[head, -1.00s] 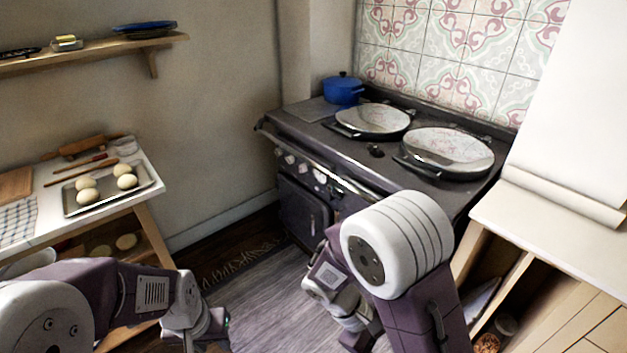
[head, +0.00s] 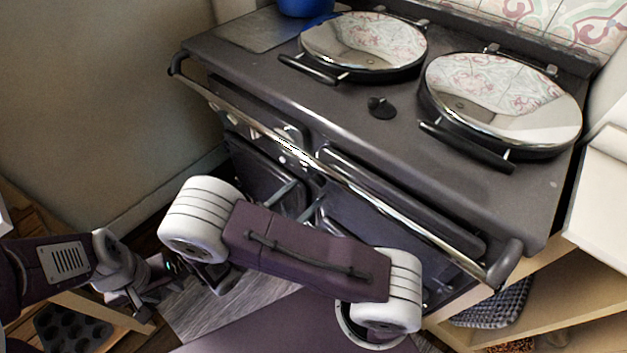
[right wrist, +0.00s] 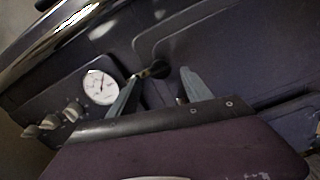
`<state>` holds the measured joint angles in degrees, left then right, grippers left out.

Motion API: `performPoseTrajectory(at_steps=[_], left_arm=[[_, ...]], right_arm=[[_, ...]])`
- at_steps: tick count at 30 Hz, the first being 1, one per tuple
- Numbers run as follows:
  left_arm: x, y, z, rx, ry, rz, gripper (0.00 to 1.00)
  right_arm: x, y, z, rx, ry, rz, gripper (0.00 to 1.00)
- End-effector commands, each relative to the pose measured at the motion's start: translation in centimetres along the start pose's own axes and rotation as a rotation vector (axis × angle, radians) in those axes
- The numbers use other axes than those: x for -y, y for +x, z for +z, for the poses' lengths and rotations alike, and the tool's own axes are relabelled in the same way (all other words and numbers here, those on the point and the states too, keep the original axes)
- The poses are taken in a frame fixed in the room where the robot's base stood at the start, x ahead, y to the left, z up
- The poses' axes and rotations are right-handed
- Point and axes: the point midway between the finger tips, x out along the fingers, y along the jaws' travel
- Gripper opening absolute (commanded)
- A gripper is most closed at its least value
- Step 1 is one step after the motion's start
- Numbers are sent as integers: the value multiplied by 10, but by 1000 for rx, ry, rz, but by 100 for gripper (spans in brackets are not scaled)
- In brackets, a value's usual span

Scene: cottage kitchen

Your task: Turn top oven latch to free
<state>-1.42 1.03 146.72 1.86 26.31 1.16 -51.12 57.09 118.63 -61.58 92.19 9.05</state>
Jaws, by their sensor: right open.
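The top oven latch (right wrist: 152,70) is a small dark handle with a pale metal part, on the dark front of the range cooker (head: 345,115). In the right wrist view it lies just beyond and between the fingertips of my right gripper (right wrist: 157,86). That gripper is open, with nothing between its fingers. In the head view the right gripper (head: 298,198) is by the cooker front, partly behind my forearm, and I cannot make out the latch there. My left gripper (head: 152,292) is low at the left, away from the cooker; its fingers are unclear.
A chrome rail (head: 330,172) runs along the cooker front above the doors. A round white gauge (right wrist: 100,87) and several knobs (right wrist: 50,122) sit left of the latch. A wooden shelf unit (head: 560,285) stands close on the right.

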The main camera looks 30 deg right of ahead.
Motion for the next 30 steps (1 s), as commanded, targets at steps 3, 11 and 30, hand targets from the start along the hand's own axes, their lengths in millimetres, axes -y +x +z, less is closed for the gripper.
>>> performPoseTrajectory(at_steps=[3,11,30], left_arm=[[0,8,1,0,0,0,36],[0,13,1,0,0,0,36],[0,13,1,0,0,0,36]], right_arm=[[2,27,-3,0,-1,-6,57],[1,57,-1,-1,0,-4,57],[1,58,-1,-2,1,-3,0]])
